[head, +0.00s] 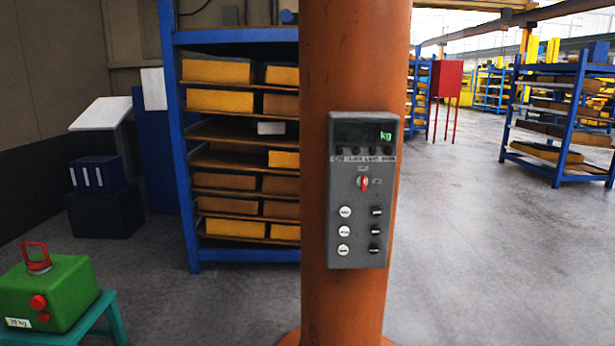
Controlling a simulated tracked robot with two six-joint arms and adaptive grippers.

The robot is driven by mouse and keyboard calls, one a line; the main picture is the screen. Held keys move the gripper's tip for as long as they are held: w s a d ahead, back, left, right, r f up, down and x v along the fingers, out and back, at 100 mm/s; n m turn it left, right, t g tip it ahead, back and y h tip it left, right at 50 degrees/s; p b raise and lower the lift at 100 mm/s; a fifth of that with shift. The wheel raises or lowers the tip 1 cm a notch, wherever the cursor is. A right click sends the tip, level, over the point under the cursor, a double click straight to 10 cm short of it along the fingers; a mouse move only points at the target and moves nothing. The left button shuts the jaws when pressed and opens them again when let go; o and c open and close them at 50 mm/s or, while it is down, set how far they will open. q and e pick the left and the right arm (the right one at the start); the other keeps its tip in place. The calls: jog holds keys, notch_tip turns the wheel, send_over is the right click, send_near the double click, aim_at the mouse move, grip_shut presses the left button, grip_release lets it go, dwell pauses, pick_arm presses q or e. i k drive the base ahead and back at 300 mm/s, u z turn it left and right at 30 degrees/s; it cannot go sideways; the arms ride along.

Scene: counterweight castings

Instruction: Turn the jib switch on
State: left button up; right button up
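A grey control box (358,225) is fixed to the front of an orange column. Its dark display (364,134) shows green "kg" letters, with a row of small dark lamps and labels under it. A small red switch (363,183) sits in the upper middle of the panel, its lever looking roughly upright. White round buttons (344,231) line the left below it, and dark buttons (376,229) line the right. The labels are too small to read surely. Neither of my grippers is in view.
The orange column (322,290) stands upright on the grey floor. A blue rack (180,150) stands behind.

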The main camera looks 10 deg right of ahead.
aim_at(363, 182)
jog(key=u, duration=0.05)
jog(key=i, duration=1)
jog(key=z, duration=0.5)
